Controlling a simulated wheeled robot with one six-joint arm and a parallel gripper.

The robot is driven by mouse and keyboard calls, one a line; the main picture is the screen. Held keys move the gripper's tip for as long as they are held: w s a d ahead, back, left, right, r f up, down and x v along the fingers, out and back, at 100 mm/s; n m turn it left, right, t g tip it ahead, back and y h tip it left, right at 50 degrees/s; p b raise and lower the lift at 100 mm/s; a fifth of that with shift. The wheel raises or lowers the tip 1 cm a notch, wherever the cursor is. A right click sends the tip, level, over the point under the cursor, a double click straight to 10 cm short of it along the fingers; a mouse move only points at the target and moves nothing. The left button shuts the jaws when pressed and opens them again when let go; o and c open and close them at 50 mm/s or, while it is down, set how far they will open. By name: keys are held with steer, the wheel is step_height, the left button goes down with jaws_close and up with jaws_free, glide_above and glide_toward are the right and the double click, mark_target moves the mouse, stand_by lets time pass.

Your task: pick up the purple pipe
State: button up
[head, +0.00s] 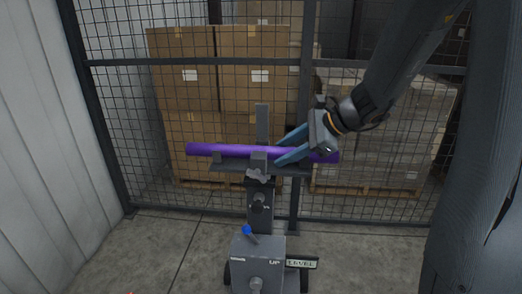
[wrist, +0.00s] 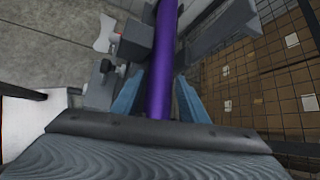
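The purple pipe (head: 225,149) lies roughly level across the top of a dark grey stand (head: 262,205), held near its middle by the stand's bracket. In the wrist view the pipe (wrist: 165,40) runs up the middle of the picture. My gripper (head: 277,154) has blue fingers and reaches in from the right, over the pipe's right half. In the wrist view my gripper (wrist: 161,77) is open, with one finger on each side of the pipe and gaps visible beside it. The bracket is close to the fingertips.
The stand has a blue-tipped knob (head: 247,230) and a small level sign (head: 302,263). Behind it is a black mesh fence (head: 135,110) with stacked cardboard boxes (head: 190,95) on pallets beyond. A pale corrugated wall (head: 45,150) stands at left.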

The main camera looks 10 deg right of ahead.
steer(key=shift+w+a+f, duration=0.1)
steer(key=shift+a+f, duration=0.05)
jaws_close()
step_height(320, 180, up, 18)
steer(key=b, duration=0.3)
stand_by(0.6)
